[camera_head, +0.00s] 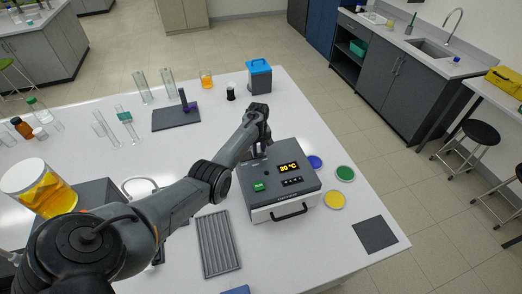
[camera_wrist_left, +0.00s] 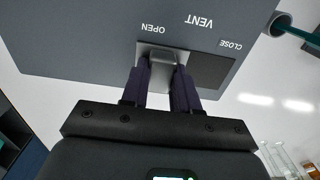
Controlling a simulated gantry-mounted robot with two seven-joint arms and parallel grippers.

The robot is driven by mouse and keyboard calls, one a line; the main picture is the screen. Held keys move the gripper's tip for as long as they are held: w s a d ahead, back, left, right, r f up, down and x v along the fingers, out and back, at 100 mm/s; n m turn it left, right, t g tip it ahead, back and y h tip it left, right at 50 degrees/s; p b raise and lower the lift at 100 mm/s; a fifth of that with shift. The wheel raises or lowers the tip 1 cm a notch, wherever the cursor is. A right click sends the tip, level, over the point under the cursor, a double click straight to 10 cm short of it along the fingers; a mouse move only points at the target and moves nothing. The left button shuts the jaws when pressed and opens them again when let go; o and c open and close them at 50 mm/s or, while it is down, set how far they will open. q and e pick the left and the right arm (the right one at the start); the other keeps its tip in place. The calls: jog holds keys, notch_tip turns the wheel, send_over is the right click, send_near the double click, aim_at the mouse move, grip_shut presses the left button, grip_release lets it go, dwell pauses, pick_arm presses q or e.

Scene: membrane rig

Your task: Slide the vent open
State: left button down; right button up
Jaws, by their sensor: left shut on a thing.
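The grey box with the vent (camera_head: 305,180) stands on the white table, with a display reading about 30 °C and a front handle. In the left wrist view its panel (camera_wrist_left: 80,45) carries upside-down labels OPEN, VENT and CLOSE. The pale vent slider (camera_wrist_left: 147,49) lies at the OPEN end of its slot, and the dark part of the slot (camera_wrist_left: 212,70) shows on the CLOSE side. My left gripper (camera_head: 257,153) is at the box's back left; in the left wrist view its dark fingers (camera_wrist_left: 165,72) are shut on the slider's raised tab. My right gripper is out of view.
Blue, green (camera_head: 345,173) and yellow discs lie right of the box. A ribbed grey tray (camera_head: 218,245) lies at its front left. A blue-topped container (camera_head: 259,76) and glass cylinders stand behind. A dark square mat (camera_head: 375,235) lies near the right table edge.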

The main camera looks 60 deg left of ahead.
aim_at(260, 148)
pick_arm(q)
jog(key=c, duration=1.2)
grip_release()
jog(key=shift+w, duration=0.1)
jog(key=o, duration=0.4)
jog(key=shift+w, duration=0.2)
jog(key=shift+c, duration=0.2)
jog(key=shift+s, duration=0.1)
jog(key=shift+r, duration=0.5)
notch_tip(260, 148, up, 10)
jog(key=shift+f, duration=0.15)
